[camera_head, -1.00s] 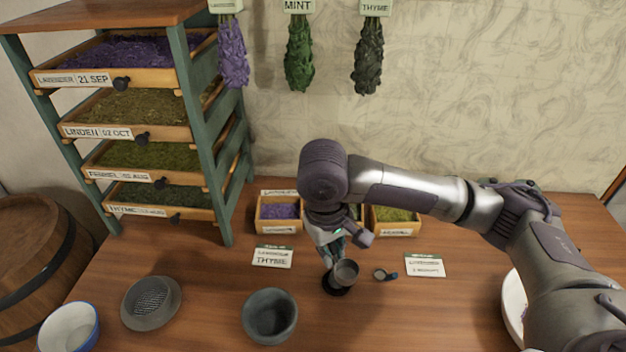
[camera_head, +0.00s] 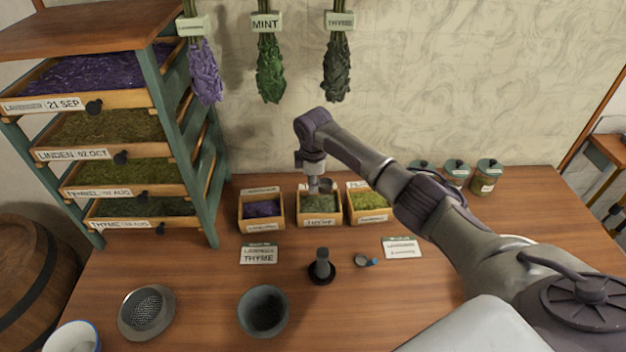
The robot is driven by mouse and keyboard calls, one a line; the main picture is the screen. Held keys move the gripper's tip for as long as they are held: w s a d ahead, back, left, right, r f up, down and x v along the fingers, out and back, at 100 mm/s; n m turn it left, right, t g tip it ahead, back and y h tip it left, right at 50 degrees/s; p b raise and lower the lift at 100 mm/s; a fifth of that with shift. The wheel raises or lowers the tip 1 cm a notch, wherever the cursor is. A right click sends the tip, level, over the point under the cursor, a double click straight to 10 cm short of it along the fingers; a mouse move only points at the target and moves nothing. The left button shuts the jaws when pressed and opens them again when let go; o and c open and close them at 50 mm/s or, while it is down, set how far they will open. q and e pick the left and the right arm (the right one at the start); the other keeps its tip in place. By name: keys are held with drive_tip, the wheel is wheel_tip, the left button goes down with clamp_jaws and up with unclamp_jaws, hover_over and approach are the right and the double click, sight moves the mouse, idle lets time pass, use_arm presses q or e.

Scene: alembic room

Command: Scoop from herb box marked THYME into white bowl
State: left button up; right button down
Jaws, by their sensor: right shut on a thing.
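The herb box marked THYME (camera_head: 320,222) is the middle one of three small wooden boxes at the back of the table, filled with green-grey herb. My right gripper (camera_head: 314,184) is over its back part, shut on a small grey metal scoop (camera_head: 327,186). The scoop is at or just above the herb; I cannot tell whether it touches. A white bowl with a blue rim (camera_head: 72,338) is cut off at the bottom left corner. Another white rim (camera_head: 518,238) shows at the right, mostly hidden by my right arm. My left gripper is out of view.
A box of purple herb (camera_head: 262,209) and a box of green herb (camera_head: 368,203) flank the thyme. A black stand (camera_head: 322,268), a dark mortar (camera_head: 263,311) and a sieve (camera_head: 147,312) stand in front. A drawer rack (camera_head: 172,130) rises at left; jars (camera_head: 487,177) stand at back right.

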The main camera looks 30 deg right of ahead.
drive_tip(key=shift+d+f, duration=0.15)
drive_tip(key=shift+f, duration=0.15)
wheel_tip(320, 180, down, 4)
drive_tip(key=b, duration=0.4)
drive_tip(key=shift+r, duration=0.2)
drive_tip(key=shift+f+b, duration=1.55)
drive_tip(key=shift+f, duration=1.25)
drive_tip(key=shift+a, duration=0.2)
drive_tip(key=shift+w+a, duration=0.3)
drive_tip(key=shift+a, duration=0.2)
drive_tip(key=shift+w+a, duration=0.25)
drive_tip(key=shift+a, duration=0.2)
drive_tip(key=shift+r, duration=0.15)
